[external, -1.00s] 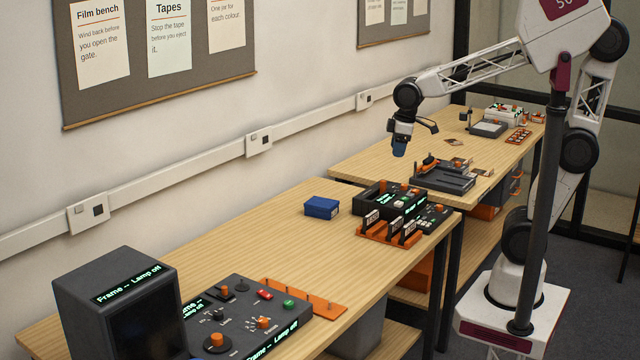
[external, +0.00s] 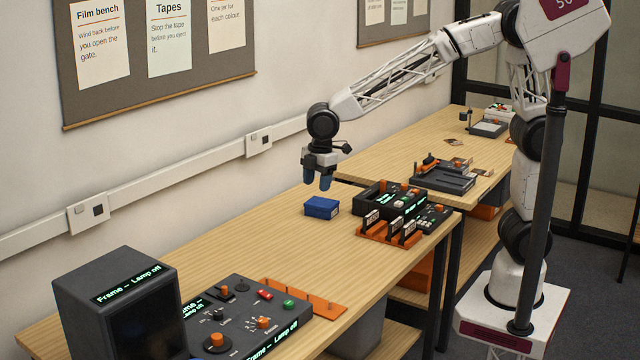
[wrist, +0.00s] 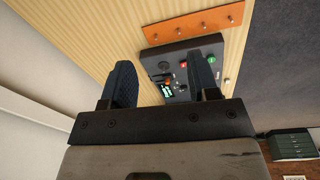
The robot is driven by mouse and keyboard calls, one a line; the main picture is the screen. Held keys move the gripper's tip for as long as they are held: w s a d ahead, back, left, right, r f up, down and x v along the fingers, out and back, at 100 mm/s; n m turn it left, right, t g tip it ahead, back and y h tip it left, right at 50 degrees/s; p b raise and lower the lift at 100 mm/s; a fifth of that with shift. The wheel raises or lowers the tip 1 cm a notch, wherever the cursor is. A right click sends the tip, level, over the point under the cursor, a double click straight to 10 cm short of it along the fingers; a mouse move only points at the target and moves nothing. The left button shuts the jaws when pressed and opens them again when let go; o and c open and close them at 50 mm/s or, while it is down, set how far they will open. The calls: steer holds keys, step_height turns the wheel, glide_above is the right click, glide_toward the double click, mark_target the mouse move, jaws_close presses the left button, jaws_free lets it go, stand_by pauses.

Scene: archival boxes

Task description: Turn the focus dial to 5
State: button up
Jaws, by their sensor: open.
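The dark control panel (external: 243,291) lies on the near bench in the external view, beside the monitor. It carries several knobs, among them an orange-topped one (external: 264,323) by a label that seems to read Focus and a larger orange-topped one (external: 216,341) at the front. The small dial markings are too small to read. My gripper (external: 318,182) is open and empty, pointing down above the blue box, well apart from the panel. In the wrist view the panel (wrist: 178,48) appears beyond and between my open fingers (wrist: 160,75), partly hidden by them.
A blue box (external: 321,207) sits just below my gripper. A dark monitor (external: 120,300) reads "Frame -- Lamp off". An orange pegged strip (external: 305,298) borders the panel. A dark device with an orange rack (external: 375,236) stands right. The bench between box and panel is clear.

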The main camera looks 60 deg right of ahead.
steer(key=s+a+f+n, duration=0.1)
steer(key=a+f+n, duration=0.2)
steer(key=a, duration=0.6)
steer(key=a+f+n, duration=0.2)
steer(key=a+f, duration=0.2)
steer(key=a, duration=0.5)
steer(key=n, duration=0.6)
glide_above(263, 320)
steer(key=shift+g+h, duration=0.3)
steer(key=shift+g, duration=0.1)
step_height(263, 320, down, 9)
steer(key=shift+f, duration=0.1)
steer(key=shift+f, duration=3.85)
steer(key=shift+c, duration=0.3)
steer(key=c, duration=0.9)
